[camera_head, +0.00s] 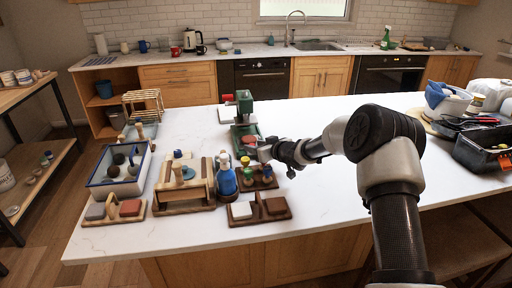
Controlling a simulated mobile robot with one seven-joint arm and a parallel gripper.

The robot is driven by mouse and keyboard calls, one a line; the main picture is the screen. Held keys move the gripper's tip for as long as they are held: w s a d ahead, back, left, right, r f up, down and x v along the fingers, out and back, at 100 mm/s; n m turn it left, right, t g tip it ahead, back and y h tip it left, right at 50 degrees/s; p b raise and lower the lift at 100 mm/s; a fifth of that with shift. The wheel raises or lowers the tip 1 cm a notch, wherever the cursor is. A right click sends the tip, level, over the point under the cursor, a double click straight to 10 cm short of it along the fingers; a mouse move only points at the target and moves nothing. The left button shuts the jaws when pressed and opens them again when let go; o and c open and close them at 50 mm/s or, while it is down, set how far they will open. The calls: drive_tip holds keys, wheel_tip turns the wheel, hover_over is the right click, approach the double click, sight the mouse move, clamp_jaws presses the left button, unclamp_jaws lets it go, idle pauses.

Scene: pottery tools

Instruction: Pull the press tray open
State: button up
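A green press (244,104) stands on the white table, towards its back edge. A green tray (238,131) shows at its front, with a reddish round piece (249,140) on it. I cannot tell how far the tray is out from the press. My gripper (264,153) is at the tray's front right, close to its near end. At this size I cannot tell whether it touches the tray. Its fingers are small and partly mixed with the things behind, so their opening is unclear.
A blue bottle (226,176), a wooden stand (186,184) and a wooden rack with colourful knobs (262,178) crowd the area in front of the tray. A blue-edged box (121,168) stands left. A black toolbox (484,150) is far right.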

drive_tip(key=shift+s, duration=0.1)
drive_tip(key=v, duration=1.7)
drive_tip(key=shift+r, duration=0.2)
drive_tip(key=shift+d, duration=0.2)
drive_tip(key=s+d+r+m+g+h+p, duration=0.1)
drive_tip(key=s+d+r+m+h+p, duration=0.4)
drive_tip(key=s+d+r+h, duration=0.85)
drive_tip(key=s+r+m+g+y+p, duration=0.1)
drive_tip(key=s+r+g+y, duration=0.1)
drive_tip(key=s, duration=1)
drive_tip(key=s+a+r+m+g+y+p, duration=0.1)
drive_tip(key=s+r+g+y, duration=0.1)
drive_tip(key=s, duration=1.1)
wheel_tip(320, 180, up, 3)
drive_tip(key=shift+s+a+f+m+y+p, duration=0.2)
drive_tip(key=shift+m+y+p, duration=0.15)
drive_tip(key=shift+y, duration=0.2)
